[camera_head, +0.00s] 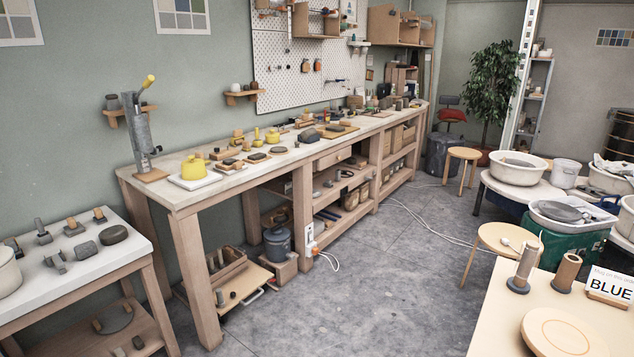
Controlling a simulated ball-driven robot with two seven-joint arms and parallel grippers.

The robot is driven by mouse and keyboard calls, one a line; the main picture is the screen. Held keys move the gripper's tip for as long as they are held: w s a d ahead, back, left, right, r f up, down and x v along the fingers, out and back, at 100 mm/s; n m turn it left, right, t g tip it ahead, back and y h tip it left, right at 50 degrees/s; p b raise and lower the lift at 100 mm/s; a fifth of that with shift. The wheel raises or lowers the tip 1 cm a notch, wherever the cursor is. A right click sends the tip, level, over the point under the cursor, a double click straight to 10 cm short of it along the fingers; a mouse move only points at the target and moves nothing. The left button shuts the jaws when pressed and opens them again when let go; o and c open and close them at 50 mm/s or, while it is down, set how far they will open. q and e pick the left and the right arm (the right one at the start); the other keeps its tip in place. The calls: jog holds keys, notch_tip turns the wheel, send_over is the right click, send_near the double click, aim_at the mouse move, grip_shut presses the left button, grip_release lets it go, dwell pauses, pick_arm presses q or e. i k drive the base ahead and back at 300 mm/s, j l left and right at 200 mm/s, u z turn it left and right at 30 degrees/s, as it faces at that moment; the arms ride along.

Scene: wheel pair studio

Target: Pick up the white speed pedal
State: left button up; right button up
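I cannot make out a white speed pedal for certain in the head view. A small white curved piece (253,297) lies at the edge of a low wooden board under the long bench; it is too small to tell what it is. Neither of my grippers is in view.
A long workbench (225,190) with clay and tools runs along the left wall. A smaller table (85,270) stands at front left. Stools (463,153), basins (517,168) and a pale table (500,320) fill the right. The grey floor (370,290) between is clear, apart from white cables (425,222).

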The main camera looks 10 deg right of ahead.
aim_at(593, 219)
jog(key=i+j+u, duration=0.15)
jog(key=i+j, duration=0.15)
jog(key=i, duration=0.15)
jog(key=i+j+u, duration=0.2)
jog(key=i, duration=0.3)
jog(key=i+l+z, duration=0.1)
jog(key=i+z, duration=0.7)
jog(key=i+j+z, duration=0.1)
jog(key=i+z, duration=0.3)
jog(key=i+l+z, duration=0.2)
jog(key=i+z, duration=0.15)
jog(key=i, duration=0.45)
jog(key=i+z, duration=0.4)
jog(key=i, duration=0.4)
jog(key=i+l+u, duration=0.2)
jog(key=i, duration=1.85)
jog(key=i+j+z, duration=0.15)
jog(key=i, duration=0.35)
jog(key=i+j+z, duration=0.1)
jog(key=i, duration=0.4)
jog(key=i+z, duration=0.3)
jog(key=z, duration=0.2)
jog(key=i+j+z, duration=0.15)
jog(key=i+z, duration=0.15)
jog(key=z, duration=0.2)
jog(key=i+j+z, duration=0.25)
jog(key=z, duration=0.25)
